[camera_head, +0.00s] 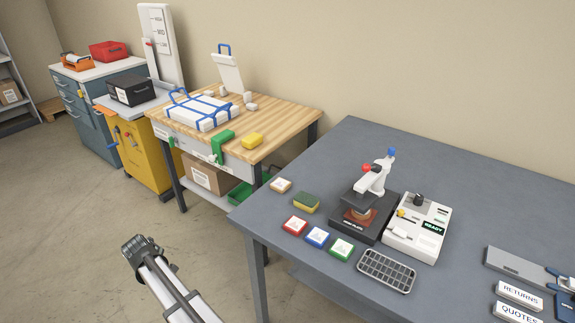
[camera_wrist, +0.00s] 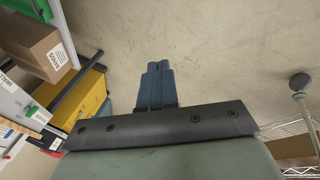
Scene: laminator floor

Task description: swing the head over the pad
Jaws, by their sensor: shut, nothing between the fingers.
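The small press (camera_head: 372,180) stands on the grey table, with a white arm, a red knob (camera_head: 367,168) and a blue knob (camera_head: 391,153) at its top. Its dark head (camera_head: 365,191) appears to be above a reddish pad (camera_head: 361,216) on the black base (camera_head: 349,230); the exact alignment is hard to tell. My gripper (camera_wrist: 157,66) shows in the wrist view with its blue-grey fingers together and empty, over bare floor. In the head view my arm is at the lower left, off the table's left side and well away from the press.
A white control box (camera_head: 416,228) with a green READY display stands right of the press. Red, blue and green tiles (camera_head: 318,237) and a grey grid tray (camera_head: 386,271) lie in front. A wooden workbench (camera_head: 280,121) stands behind left. Open floor surrounds my arm.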

